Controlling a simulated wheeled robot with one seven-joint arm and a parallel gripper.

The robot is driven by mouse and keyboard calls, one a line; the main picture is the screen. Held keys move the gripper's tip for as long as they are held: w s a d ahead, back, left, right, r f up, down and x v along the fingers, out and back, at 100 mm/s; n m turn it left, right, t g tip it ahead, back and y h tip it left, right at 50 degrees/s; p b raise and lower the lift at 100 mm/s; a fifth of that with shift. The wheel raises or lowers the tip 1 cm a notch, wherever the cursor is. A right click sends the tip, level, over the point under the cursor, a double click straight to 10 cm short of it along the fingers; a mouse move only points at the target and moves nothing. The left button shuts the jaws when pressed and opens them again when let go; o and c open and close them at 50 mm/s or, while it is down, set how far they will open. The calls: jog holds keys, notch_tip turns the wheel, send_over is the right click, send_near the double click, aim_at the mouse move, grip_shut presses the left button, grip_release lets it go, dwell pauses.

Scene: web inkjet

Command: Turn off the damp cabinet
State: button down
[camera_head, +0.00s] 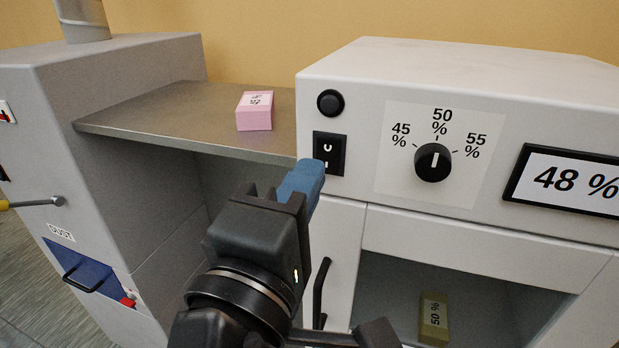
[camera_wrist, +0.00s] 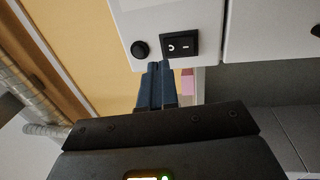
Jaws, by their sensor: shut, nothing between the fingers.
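The white damp cabinet (camera_head: 450,75) stands at the right, with a black rocker switch (camera_head: 330,152) on its front, marked with a circle and a bar. The switch also shows in the wrist view (camera_wrist: 180,44). A round black button (camera_head: 330,103) sits above the switch. A dial (camera_head: 432,162) points to 50 %, and a display (camera_head: 568,180) reads 48 %. My gripper (camera_head: 310,172) is shut and empty, its blue fingertips just below and in front of the switch in the head view. I cannot tell whether they touch the panel. Which side of the rocker is pressed is unclear.
A pink box (camera_head: 254,112) lies on the grey shelf (camera_head: 190,125) left of the cabinet. A grey machine (camera_head: 100,90) with a blue drawer (camera_head: 85,268) stands at far left. A yellow block (camera_head: 433,318) marked 50 % sits inside the cabinet's lower compartment. A black door handle (camera_head: 321,290) is below the switch.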

jog(key=s+a+r+b, duration=0.1)
jog(key=s+a, duration=0.1)
jog(key=s, duration=0.5)
jog(key=shift+s+a+r, duration=0.15)
jog(key=shift+s+a, duration=0.15)
jog(key=shift+a, duration=0.05)
jog(key=s+d+f+n+g+y, duration=0.15)
jog(key=d+f+y, duration=0.35)
jog(key=f, duration=0.7)
jog(key=d+f+m+g+y, duration=0.1)
jog(key=d+f+g+y, duration=0.15)
jog(key=d+f, duration=0.65)
jog(key=s+d+f+m+y, duration=0.25)
jog(key=s+f+m, duration=0.35)
jog(key=s, duration=0.4)
jog(key=s+d+r+m+h, duration=0.2)
jog(key=s+d+m, duration=0.5)
jog(key=s, duration=0.5)
jog(key=shift+d+r+m+h, duration=0.2)
jog(key=shift+r+m+h, duration=0.15)
jog(key=shift+m+h, duration=0.35)
